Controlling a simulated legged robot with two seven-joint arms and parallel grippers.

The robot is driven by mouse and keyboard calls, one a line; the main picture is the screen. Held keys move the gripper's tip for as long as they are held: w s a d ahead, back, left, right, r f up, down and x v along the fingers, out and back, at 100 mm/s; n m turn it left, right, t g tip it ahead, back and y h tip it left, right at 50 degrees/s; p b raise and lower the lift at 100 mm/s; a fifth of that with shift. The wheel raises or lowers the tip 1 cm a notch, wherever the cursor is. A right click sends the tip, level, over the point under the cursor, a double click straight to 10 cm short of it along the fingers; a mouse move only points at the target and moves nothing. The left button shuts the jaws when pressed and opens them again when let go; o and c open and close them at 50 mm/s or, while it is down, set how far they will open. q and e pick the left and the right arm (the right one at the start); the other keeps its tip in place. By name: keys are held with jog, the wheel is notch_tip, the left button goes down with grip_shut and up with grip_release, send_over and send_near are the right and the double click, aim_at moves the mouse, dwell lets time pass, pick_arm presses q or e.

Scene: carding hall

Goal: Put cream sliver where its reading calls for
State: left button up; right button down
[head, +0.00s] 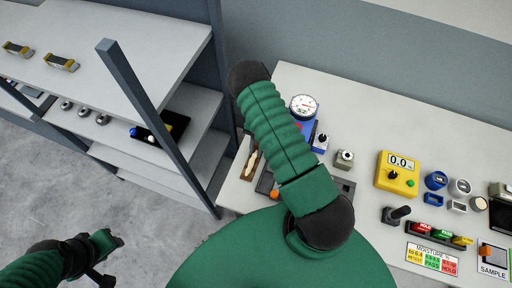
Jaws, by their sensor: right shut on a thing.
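A cream piece (252,163), which looks like the sliver, shows at the bench's left end beside a narrow brown holder; my right arm crosses close to it. My right gripper's fingertips and what they hold are hidden behind that arm. My left gripper (106,260) is at the lower left over the floor; its finger gap is unclear. A yellow meter (398,174) reads 0.0. A MOISTURE % card (432,259) has yellow, green PASS and red HOLD fields. Red (422,227), green (441,234) and yellow (462,241) labelled pieces stand behind it.
A round dial gauge (303,107) stands behind my right arm. Blue and grey small parts (437,181) and a SAMPLE card (493,258) are at the right. A shelf rack (150,50) with an upright post (150,120) borders the bench's left end.

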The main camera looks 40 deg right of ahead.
jog(key=shift+a+f, duration=0.1)
jog(key=shift+a, duration=0.05)
jog(key=c, duration=1.3)
grip_release()
